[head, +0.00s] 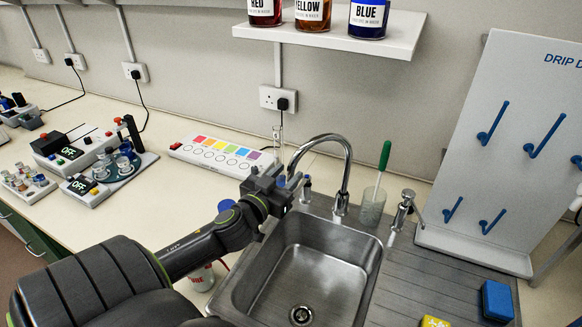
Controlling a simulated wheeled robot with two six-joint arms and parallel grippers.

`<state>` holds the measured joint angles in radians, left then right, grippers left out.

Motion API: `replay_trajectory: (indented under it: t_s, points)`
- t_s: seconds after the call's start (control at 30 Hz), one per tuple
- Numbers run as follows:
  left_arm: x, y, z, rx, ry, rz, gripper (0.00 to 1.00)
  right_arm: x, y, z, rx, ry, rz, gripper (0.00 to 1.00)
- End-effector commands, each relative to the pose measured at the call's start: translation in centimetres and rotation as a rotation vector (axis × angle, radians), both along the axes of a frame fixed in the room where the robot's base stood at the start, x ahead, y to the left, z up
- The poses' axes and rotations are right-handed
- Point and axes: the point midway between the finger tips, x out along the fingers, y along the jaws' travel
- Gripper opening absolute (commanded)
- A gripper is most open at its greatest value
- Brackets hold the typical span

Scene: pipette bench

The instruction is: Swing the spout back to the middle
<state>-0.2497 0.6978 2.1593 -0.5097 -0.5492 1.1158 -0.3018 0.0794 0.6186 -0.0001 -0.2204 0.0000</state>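The chrome spout (347,165) rises from its base at the back of the sink (372,258), arcs over and points to the left, its outlet end near the sink's back left corner. My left gripper (288,184) is at that corner, its fingertips close to the spout's outlet end. Whether they touch the spout, and how wide the fingers stand, I cannot tell. My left arm comes in from the lower left and covers part of the sink's left rim. My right gripper is not in view.
A cup with a green-handled brush (382,165) and a small chrome tap (401,210) stand right of the spout. A blue-tipped tap (306,186) stands beside the gripper. A drip board (480,150) stands at the right. A colour strip panel (218,155) lies behind the arm. The basin is empty.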

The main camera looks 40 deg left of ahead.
Motion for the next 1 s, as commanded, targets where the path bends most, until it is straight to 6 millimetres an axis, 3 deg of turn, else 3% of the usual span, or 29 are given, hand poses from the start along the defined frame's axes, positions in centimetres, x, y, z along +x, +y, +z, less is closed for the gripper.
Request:
replay_trajectory:
  t_s: [0.2, 0.57, 0.83, 1.0]
  points:
    - [2.1, 0.4, 0.1, -0.001, 0.0, 0.001, 0.38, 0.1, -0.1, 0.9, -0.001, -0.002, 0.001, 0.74]
    - [2.5, 0.5, 0.0, 0.001, 0.0, 0.0, 0.38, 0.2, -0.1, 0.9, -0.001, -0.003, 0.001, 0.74]
    - [2.5, 0.5, 0.0, 0.0, 0.001, 0.0, 0.03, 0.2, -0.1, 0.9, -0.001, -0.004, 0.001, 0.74]
    - [2.5, 0.5, 0.0, 0.0, 0.001, 0.0, 0.0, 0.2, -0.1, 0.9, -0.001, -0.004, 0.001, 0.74]
